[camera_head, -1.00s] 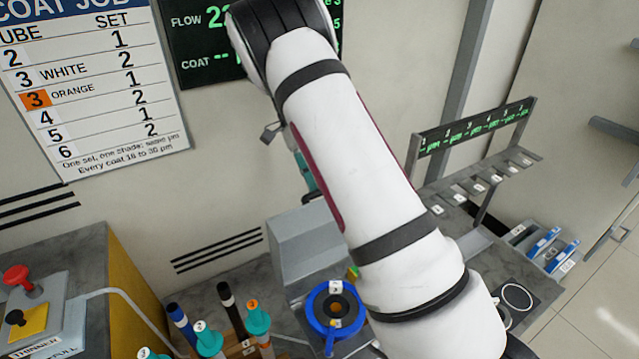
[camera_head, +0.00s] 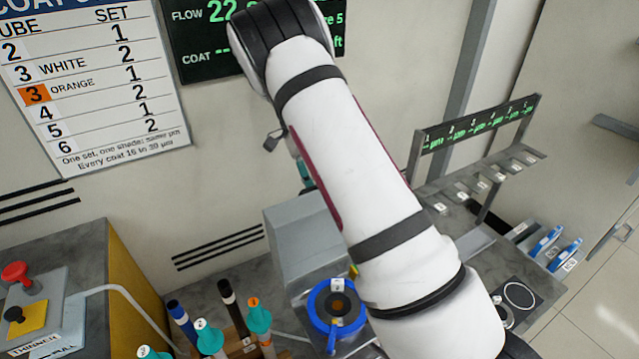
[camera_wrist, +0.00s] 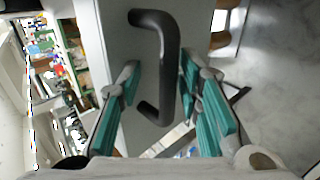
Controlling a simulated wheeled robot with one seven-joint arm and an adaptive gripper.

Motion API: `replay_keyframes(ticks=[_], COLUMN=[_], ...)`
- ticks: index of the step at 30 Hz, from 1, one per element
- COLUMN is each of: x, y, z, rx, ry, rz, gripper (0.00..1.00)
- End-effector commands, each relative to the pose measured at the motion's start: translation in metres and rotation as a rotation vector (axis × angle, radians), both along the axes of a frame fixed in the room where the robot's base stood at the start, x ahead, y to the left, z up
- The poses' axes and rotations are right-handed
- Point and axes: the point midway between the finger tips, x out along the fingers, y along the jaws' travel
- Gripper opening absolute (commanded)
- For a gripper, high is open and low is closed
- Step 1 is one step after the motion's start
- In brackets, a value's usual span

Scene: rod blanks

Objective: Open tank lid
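A black bar handle (camera_wrist: 168,70) stands out from a pale grey panel (camera_wrist: 115,30) in the wrist view; the panel looks like the tank lid, though I cannot see its whole outline. My gripper (camera_wrist: 158,68) is open, with one teal finger on each side of the handle. Gaps show between the fingers and the bar. In the head view my arm hides most of the gripper, and only a bit of teal (camera_head: 305,172) shows. A grey box (camera_head: 300,240) stands below the gripper, partly behind my arm; I cannot tell whether it is the tank.
A blue-ringed round container (camera_head: 337,306) sits on the bench below the box. Several rods with teal or dark caps (camera_head: 228,293) stand to its left. A red-button panel (camera_head: 20,275) is at far left. A slotted rack (camera_head: 490,178) stands at right.

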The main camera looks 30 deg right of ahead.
Motion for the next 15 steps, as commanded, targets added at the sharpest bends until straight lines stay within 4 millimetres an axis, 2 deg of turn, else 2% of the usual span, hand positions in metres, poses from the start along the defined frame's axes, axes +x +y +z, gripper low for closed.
replay_keyframes(ticks=[8, 15], x=[0.0, 0.0], y=[0.0, 0.0], z=[0.01, 0.052], rx=[-0.001, -0.001], ry=[-0.002, -0.005], rz=[0.0, 0.0], gripper=[0.33, 0.33])
